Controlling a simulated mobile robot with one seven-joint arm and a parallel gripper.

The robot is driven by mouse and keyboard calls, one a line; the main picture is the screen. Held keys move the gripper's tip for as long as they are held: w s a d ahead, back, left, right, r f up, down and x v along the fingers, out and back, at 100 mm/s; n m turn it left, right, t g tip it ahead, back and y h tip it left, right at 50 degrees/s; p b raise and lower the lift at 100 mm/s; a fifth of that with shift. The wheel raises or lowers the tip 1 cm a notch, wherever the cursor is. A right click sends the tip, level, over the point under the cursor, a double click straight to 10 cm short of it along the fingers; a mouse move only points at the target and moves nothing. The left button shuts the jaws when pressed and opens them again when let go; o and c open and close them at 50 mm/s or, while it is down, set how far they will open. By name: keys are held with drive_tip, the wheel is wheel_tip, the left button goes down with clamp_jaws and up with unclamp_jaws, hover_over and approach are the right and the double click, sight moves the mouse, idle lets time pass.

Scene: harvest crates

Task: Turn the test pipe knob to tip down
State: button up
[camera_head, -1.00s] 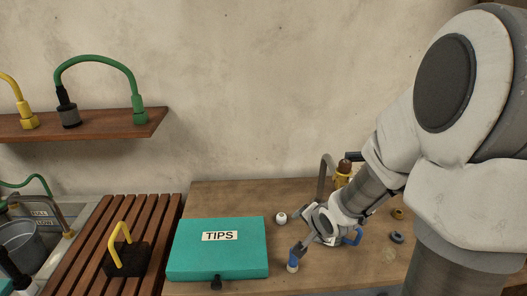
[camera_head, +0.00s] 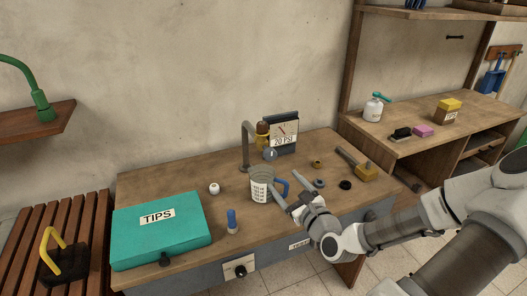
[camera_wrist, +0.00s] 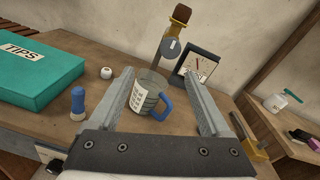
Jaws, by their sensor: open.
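A white plate with a dark knob (camera_head: 240,271) is on the bench's front face; I cannot read which way its tip points. A grey bent pipe (camera_head: 245,145) rises at the back of the bench, beside a brown-and-yellow fitting (camera_head: 262,134) and a gauge reading 20 PSI (camera_head: 284,132). A round grey disc (camera_head: 270,154) sits by the fitting. My gripper (camera_head: 289,190) is open and empty, above the bench to the right of the knob plate. In the wrist view my gripper (camera_wrist: 157,74) has its fingers either side of a measuring jug (camera_wrist: 148,92), not clearly touching it.
A teal TIPS case (camera_head: 160,228) lies on the left of the bench. Small rings and a brass tool (camera_head: 365,172) lie right. A second bench (camera_head: 425,140) stands beyond.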

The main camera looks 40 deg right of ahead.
sight(265, 147)
drive_tip(key=shift+m+t+h, duration=0.3)
drive_tip(key=shift+m, duration=0.4)
drive_tip(key=x, duration=1.1)
drive_tip(key=d+r+x, duration=0.1)
drive_tip(key=x, duration=0.4)
drive_tip(key=shift+w+d, duration=0.25)
clamp_jaws()
